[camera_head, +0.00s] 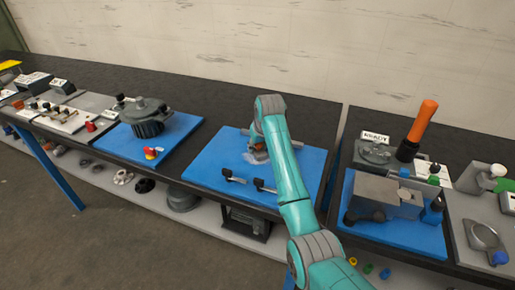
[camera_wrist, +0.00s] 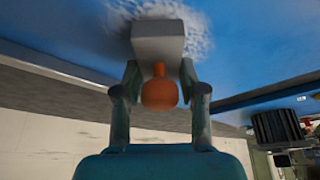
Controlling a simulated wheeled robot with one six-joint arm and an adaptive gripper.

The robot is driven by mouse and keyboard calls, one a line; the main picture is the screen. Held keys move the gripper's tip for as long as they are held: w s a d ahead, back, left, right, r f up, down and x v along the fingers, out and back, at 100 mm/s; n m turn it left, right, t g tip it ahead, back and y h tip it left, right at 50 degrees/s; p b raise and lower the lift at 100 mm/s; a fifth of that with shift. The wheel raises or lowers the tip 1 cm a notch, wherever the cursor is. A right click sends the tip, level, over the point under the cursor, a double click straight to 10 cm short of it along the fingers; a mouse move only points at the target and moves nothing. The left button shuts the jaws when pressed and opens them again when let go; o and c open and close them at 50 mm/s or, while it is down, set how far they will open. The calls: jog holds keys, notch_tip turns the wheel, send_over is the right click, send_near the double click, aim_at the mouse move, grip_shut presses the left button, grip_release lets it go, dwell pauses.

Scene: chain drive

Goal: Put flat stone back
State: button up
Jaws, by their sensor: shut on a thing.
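A grey block (camera_wrist: 158,42) with a round orange knob (camera_wrist: 158,92) shows in the wrist view; I take it to be the flat stone. My gripper (camera_wrist: 160,82) has one finger on each side of it and is shut on it. The block is over a pale, speckled patch (camera_wrist: 198,38) on the blue mat; I cannot tell whether it touches the mat. In the head view my gripper (camera_head: 258,152) is low over the middle blue mat (camera_head: 207,160), with a bit of orange at its tip. The block is mostly hidden there by my arm.
Two dark clamp-like bars (camera_head: 232,175) lie near the mat's front edge. A round grey machine part (camera_head: 143,113) stands on the left mat. To the right, across a gap, are a grey block-shaped fixture (camera_head: 385,195) and an upright orange handle (camera_head: 423,120).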

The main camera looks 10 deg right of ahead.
jog(key=shift+f, duration=0.35)
jog(key=shift+f, duration=0.1)
jog(key=o, duration=1.1)
jog(key=v, duration=1.2)
jog(key=shift+d, duration=0.1)
